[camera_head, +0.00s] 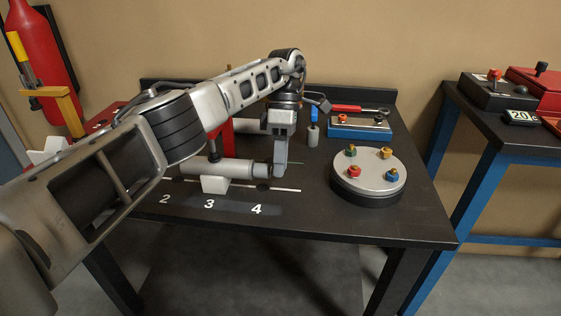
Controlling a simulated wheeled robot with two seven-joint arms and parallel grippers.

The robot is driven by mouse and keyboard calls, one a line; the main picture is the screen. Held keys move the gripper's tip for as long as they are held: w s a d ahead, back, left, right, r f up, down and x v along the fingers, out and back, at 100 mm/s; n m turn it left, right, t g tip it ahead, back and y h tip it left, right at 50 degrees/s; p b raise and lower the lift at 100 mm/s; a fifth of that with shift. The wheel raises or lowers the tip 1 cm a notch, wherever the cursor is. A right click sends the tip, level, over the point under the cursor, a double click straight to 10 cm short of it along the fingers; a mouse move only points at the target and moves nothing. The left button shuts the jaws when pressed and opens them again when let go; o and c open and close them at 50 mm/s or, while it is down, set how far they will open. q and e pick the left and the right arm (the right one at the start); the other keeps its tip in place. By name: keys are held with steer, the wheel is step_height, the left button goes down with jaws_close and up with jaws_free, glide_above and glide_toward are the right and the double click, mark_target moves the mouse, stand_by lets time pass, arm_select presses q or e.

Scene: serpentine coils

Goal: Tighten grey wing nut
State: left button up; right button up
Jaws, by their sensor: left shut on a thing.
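My left gripper (279,173) points down at the right end of a horizontal grey cylinder (232,167) on the black table. It is shut, with its fingertips around the cylinder's dark end piece. The grey wing nut appears to be between the fingers there, but they hide it and I cannot make out its wings. A white block (214,185) and a thin rod (286,190) lie just in front of the cylinder. My right gripper is not in view.
A round grey plate (368,172) with several coloured knobs stands to the right. A small grey cylinder (313,136) stands upright behind the gripper. The table's front right is clear.

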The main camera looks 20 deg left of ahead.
arm_select(q)
steer(key=shift+d+r, duration=0.1)
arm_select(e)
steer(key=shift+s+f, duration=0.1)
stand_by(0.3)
arm_select(q)
steer(key=o, duration=1)
